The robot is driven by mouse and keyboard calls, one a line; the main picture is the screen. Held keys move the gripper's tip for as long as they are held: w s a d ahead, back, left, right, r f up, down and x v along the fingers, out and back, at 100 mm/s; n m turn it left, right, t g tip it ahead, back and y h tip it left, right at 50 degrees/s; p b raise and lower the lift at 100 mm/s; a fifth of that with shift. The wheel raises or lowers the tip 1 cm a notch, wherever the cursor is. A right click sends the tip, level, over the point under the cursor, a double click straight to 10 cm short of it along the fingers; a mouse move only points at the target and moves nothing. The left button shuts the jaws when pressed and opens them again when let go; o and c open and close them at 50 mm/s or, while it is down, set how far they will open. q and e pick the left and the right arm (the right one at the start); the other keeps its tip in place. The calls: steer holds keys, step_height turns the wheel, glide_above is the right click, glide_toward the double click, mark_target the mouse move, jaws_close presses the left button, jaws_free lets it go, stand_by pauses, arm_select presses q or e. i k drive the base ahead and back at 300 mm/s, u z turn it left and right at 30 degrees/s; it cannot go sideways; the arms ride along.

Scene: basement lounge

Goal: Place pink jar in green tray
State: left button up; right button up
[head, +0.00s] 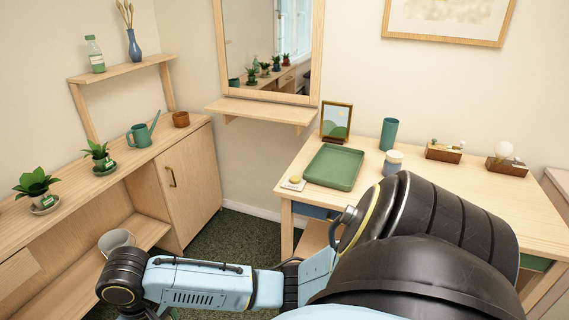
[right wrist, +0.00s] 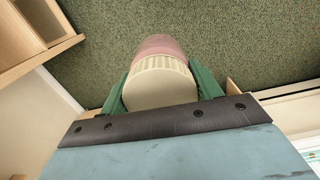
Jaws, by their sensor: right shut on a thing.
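The pink jar (right wrist: 158,45) shows in the right wrist view, with a ribbed cream lid or base (right wrist: 160,85) facing the camera. My right gripper (right wrist: 160,78) is shut on it, with a green finger on each side, and holds it with green carpet behind. The green tray (head: 335,168) lies on the wooden table in the head view, toward its left end, and looks empty. The jar and the right gripper's fingers cannot be made out in the head view. My left gripper is in neither view.
Two wooden holders (head: 444,153) are farther right. A cabinet (head: 189,185) with plants stands left; carpet lies between.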

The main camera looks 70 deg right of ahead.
mark_target(333, 172)
steer(key=z, duration=0.5)
steer(key=i, duration=1)
steer(key=z, duration=1.65)
steer(key=i, duration=0.7)
steer(key=z, duration=0.7)
